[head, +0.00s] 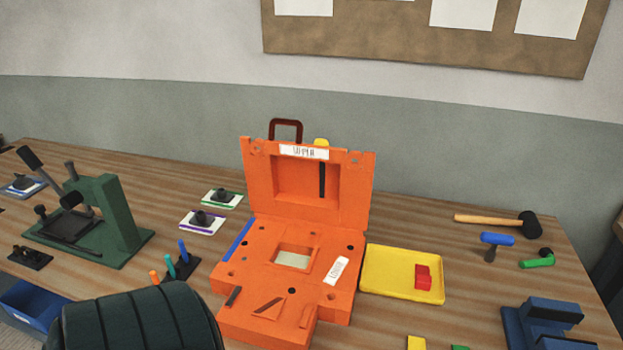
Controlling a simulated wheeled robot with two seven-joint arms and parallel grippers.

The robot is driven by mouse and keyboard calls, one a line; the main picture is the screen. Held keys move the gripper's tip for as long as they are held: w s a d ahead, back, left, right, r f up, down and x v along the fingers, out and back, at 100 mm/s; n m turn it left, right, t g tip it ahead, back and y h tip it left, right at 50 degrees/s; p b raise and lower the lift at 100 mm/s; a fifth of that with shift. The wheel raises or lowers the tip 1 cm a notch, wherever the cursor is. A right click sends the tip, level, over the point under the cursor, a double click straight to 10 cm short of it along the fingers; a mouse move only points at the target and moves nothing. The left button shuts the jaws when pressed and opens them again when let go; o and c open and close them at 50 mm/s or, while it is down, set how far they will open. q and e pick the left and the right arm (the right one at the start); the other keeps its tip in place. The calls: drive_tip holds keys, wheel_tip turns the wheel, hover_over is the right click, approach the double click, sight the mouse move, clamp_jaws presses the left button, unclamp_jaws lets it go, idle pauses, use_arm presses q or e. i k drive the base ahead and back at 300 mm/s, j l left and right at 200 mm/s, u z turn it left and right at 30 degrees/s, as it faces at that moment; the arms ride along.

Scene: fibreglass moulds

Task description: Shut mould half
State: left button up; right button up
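The orange mould stands open on the wooden bench in the head view. Its upper half (260,180) stands nearly upright at the back, with a white label near its top edge and a recess holding a dark bar. A dark red handle (287,124) shows behind its top edge. The lower half (258,262) lies flat in front, joined along the back edge. It has a square opening with a pale bottom, several dark holes and a white label (336,270). Neither of my grippers is in view.
A yellow tray (385,287) with a red block (423,278) sits right of the mould. A green press (107,215) stands left. A dark ribbed padded shape (140,322) fills the lower left foreground. A mallet (500,220) lies right. The upper half has open air before it.

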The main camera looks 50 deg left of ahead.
sight(297, 180)
drive_tip(key=u, duration=0.45)
drive_tip(key=l+u, duration=0.15)
drive_tip(key=u, duration=0.3)
drive_tip(key=l+u, duration=0.1)
drive_tip(key=u, duration=0.35)
drive_tip(key=l+u, duration=0.1)
drive_tip(key=u, duration=0.35)
drive_tip(key=i, duration=0.05)
